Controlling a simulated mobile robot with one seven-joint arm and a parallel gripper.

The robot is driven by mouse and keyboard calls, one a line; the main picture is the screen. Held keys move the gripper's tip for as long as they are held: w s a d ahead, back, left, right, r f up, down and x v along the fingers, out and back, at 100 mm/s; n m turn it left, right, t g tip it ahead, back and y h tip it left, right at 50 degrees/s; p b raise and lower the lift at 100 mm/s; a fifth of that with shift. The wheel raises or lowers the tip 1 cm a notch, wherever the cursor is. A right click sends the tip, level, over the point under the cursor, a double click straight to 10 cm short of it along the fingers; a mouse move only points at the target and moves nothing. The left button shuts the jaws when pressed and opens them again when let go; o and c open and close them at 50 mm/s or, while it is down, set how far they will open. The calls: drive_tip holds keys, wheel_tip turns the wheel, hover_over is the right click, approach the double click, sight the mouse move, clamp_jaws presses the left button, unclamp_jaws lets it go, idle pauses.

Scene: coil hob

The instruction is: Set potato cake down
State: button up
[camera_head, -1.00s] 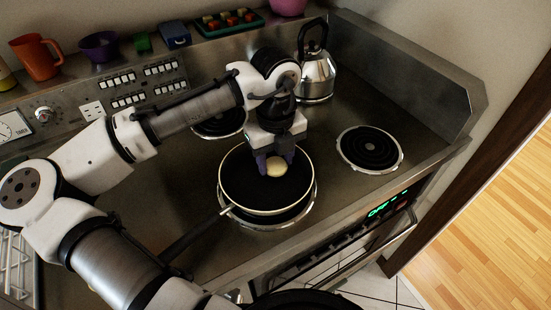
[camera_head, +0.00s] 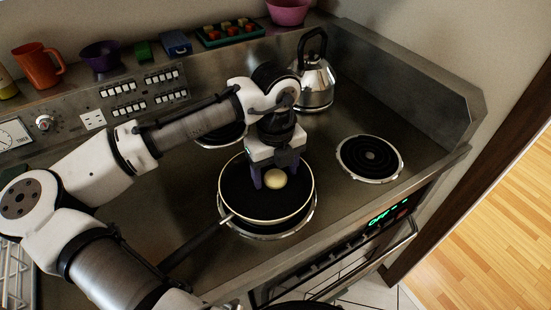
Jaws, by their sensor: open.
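The potato cake (camera_head: 275,179) is a small, round, pale yellow piece. It shows at the black frying pan (camera_head: 262,207), which sits on the front coil burner. My gripper (camera_head: 274,178) points down into the pan from its far side. Its two fingers stand apart on either side of the potato cake, and the jaws are open. From this angle I cannot tell whether the cake touches a finger or how it rests on the pan floor.
The pan handle (camera_head: 195,244) points to the lower left, under my arm. A steel kettle (camera_head: 314,84) stands behind to the right. A bare coil burner (camera_head: 370,155) lies to the right. Cups, bowls and a tray (camera_head: 231,34) line the back ledge.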

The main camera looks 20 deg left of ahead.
sight(277, 176)
wheel_tip(277, 176, up, 12)
drive_tip(key=b, duration=0.1)
drive_tip(key=shift+b, duration=0.35)
drive_tip(key=shift+d, duration=0.1)
